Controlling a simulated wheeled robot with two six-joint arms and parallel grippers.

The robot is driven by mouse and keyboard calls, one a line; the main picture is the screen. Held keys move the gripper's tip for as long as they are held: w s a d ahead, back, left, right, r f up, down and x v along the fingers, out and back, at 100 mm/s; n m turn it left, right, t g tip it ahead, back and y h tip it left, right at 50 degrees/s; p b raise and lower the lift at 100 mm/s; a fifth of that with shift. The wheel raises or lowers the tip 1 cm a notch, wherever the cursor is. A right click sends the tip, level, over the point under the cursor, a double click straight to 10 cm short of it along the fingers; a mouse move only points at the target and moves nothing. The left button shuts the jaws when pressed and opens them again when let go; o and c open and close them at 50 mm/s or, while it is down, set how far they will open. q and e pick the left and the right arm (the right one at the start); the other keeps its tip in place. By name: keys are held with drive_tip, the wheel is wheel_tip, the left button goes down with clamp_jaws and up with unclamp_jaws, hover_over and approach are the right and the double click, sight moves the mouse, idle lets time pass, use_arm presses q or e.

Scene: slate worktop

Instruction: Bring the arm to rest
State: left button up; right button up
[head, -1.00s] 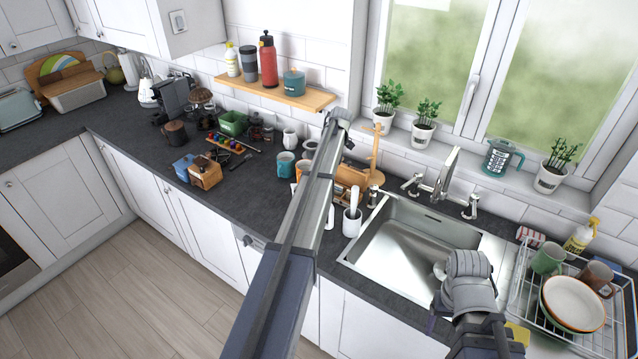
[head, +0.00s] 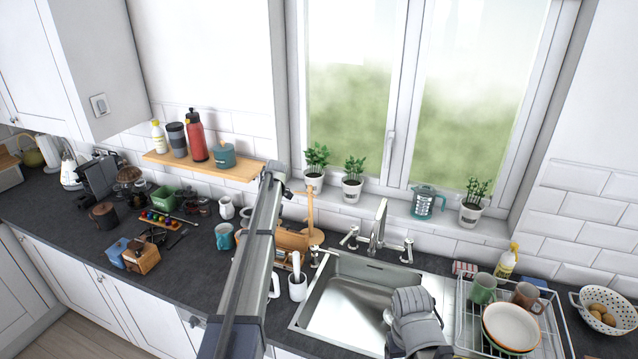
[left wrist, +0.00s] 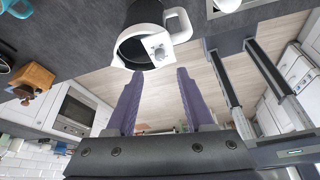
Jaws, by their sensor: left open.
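My left arm (head: 250,265) reaches up through the middle of the head view; its gripper is hidden there. In the left wrist view my left gripper (left wrist: 155,75) shows two purple fingers held apart with nothing between them. A dark jug with a pale rim and handle (left wrist: 150,40) lies just beyond the fingertips in that view, apart from them as far as I can tell. Part of my right arm (head: 412,318) shows in front of the sink; its gripper cannot be made out.
The sink (head: 345,305) is right of my left arm, with a tap (head: 380,225) behind. A dish rack (head: 470,325) holds crockery at right. A wooden shelf (head: 215,168) carries bottles. A wooden grinder-like box (head: 141,257) and a teal mug (head: 224,236) stand left on the worktop.

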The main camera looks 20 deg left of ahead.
use_arm(q)
drive_tip(key=s+d+f+m+t+b, duration=0.1)
drive_tip(key=s+d+f+m+b, duration=0.45)
drive_tip(key=d+m, duration=0.4)
drive_tip(key=s+d+f+m+t+b, duration=0.1)
drive_tip(key=s+d+f+m+b, duration=0.5)
drive_tip(key=d, duration=0.6)
drive_tip(key=s+d+f+m+t+b, duration=0.1)
drive_tip(key=s+d+f+m+b, duration=0.2)
drive_tip(key=s+d+m, duration=0.4)
drive_tip(key=s+d+f+m+t+b, duration=0.1)
drive_tip(key=s+d+f+m+b, duration=0.3)
drive_tip(key=s+d+m, duration=0.3)
drive_tip(key=s+f+m, duration=0.1)
drive_tip(key=s+m, duration=0.4)
drive_tip(key=m, duration=0.1)
drive_tip(key=shift+s+f, duration=0.15)
drive_tip(key=shift+f, duration=0.05)
drive_tip(key=shift+m, duration=0.25)
